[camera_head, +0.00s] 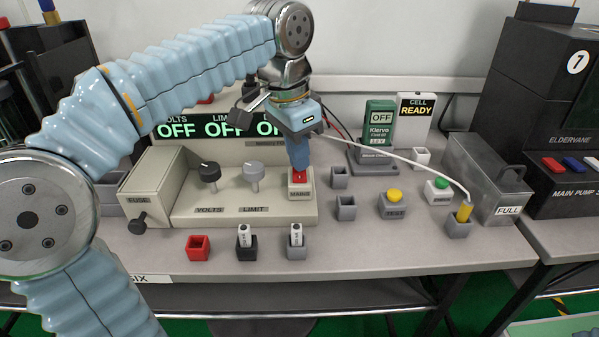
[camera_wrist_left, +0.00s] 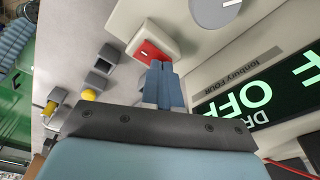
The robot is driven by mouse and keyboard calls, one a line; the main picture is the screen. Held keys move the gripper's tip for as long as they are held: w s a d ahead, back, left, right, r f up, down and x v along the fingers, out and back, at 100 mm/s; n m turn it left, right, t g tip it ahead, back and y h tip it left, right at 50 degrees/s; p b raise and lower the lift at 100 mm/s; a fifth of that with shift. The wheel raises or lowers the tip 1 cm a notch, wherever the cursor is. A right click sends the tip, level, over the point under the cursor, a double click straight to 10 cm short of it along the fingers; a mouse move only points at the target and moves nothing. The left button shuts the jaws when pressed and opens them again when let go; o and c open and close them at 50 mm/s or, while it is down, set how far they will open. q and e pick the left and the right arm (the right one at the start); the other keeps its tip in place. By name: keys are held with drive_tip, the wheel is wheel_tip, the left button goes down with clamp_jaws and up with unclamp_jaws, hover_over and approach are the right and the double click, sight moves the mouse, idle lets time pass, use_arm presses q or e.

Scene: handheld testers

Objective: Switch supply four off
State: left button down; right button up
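The beige supply (camera_head: 285,208) stands on the bench, with a red MAINS switch (camera_head: 299,178) on a pale block at its right end. Its dark display (camera_head: 210,125) reads OFF in green; my arm partly covers it. In the left wrist view the label beside the display (camera_wrist_left: 245,100) ends in FOUR, and the red switch (camera_wrist_left: 148,52) lies just past my fingertips. My left gripper (camera_head: 299,167) points down at the switch, its blue fingers (camera_wrist_left: 162,66) together with nothing between them. Its tips are at or just above the switch; contact is unclear. My right gripper is not in view.
VOLTS (camera_head: 208,174) and LIMIT (camera_head: 252,174) knobs are left of the switch. A FUSE box (camera_head: 150,190) is at the left. Small sockets, a yellow button (camera_head: 394,196), a green button (camera_head: 441,184) and a yellow plug (camera_head: 464,212) with a white lead are at the right.

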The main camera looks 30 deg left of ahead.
use_arm(q)
wheel_tip(320, 180, up, 5)
drive_tip(key=p, duration=0.5)
drive_tip(key=shift+r, duration=0.95)
